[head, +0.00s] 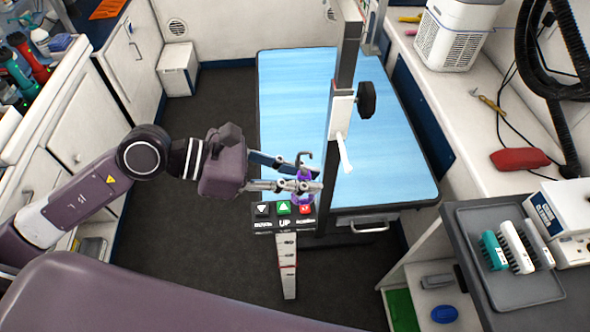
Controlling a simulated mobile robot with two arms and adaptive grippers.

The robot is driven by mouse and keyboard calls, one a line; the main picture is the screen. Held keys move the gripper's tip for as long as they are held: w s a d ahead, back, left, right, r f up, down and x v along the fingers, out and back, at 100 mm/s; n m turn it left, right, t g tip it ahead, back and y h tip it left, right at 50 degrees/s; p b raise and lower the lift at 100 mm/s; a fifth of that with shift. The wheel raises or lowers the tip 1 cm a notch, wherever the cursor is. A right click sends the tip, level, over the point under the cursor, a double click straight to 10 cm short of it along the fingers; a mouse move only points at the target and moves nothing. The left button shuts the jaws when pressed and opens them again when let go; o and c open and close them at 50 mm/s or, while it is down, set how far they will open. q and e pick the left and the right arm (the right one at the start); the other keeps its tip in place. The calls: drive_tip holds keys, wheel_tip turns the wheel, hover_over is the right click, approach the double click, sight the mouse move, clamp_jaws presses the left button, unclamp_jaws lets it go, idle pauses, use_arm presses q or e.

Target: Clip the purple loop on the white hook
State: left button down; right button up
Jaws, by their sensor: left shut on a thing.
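My left gripper (307,187) reaches in from the left and is shut on the purple loop (303,173). Only small purple parts show between and around the fingers. A grey metal hook-shaped piece sticks up just above the fingers. The white hook (345,155) hangs from a white bracket (340,115) on the upright grey post (346,60). It is a little up and to the right of the gripper, with a visible gap between them. My right gripper is out of view.
A blue-topped grooming table (290,85) stands behind the post. A control panel (284,216) with up and down buttons is just below the gripper. At right, a grey tray (480,230) holds brushes (515,246). Dark floor (220,245) is free at left.

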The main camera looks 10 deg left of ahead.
use_arm(q)
drive_tip(key=r+p+x, duration=0.1)
drive_tip(key=p+x, duration=0.1)
drive_tip(key=x, duration=0.4)
drive_tip(key=shift+w+d+p, duration=0.15)
drive_tip(key=shift+d+p, duration=0.25)
drive_tip(key=shift+d, duration=0.2)
idle(0.4)
drive_tip(key=c, duration=1.8)
unclamp_jaws()
